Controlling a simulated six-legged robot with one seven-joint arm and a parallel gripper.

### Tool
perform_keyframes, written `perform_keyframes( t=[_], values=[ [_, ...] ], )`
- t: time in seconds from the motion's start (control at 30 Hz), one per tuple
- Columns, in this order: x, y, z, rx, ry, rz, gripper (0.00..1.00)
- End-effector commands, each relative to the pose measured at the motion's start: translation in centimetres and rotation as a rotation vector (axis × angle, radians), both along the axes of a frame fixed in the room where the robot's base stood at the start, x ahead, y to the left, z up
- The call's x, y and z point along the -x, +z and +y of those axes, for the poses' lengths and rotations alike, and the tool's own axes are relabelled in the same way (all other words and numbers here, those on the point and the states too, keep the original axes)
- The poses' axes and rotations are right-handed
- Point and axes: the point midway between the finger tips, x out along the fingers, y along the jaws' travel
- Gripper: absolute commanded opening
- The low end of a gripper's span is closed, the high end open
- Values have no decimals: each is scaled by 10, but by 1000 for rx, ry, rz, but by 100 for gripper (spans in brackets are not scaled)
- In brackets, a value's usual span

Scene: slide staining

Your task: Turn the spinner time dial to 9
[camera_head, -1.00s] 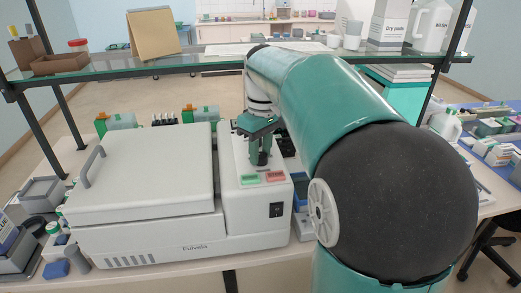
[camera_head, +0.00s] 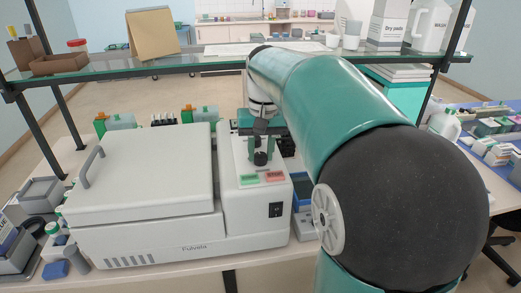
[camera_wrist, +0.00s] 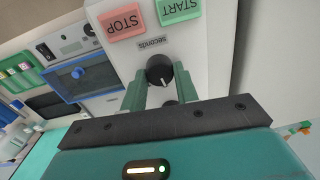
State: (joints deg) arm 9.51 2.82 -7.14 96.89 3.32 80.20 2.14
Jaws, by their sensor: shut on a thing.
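The spinner (camera_head: 150,190) is a white machine with a closed lid, standing on the bench in the head view. Its time dial (camera_wrist: 160,70) is a black knob with a white pointer mark, beside the label "seconds" in the wrist view. My gripper (camera_wrist: 160,72) is shut on this dial, with one green finger on each side of it. In the head view my gripper (camera_head: 260,150) points down at the spinner's control panel. The dial's number marks are not readable.
The green START button (camera_wrist: 180,9) and red STOP button (camera_wrist: 121,21) are close to the dial. A black power switch (camera_head: 275,210) is on the spinner's front. A glass shelf (camera_head: 210,62) spans above the bench behind the spinner.

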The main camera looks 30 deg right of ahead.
Motion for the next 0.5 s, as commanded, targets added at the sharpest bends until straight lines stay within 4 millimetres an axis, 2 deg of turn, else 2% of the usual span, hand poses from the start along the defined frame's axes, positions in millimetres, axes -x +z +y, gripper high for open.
perform_keyframes(
  t=[0.2, 0.5],
  values=[
    [0, 1, 0, -1, -109, -1, 7],
    [0, 1, 0, -1, -164, -1, 7]
  ],
)
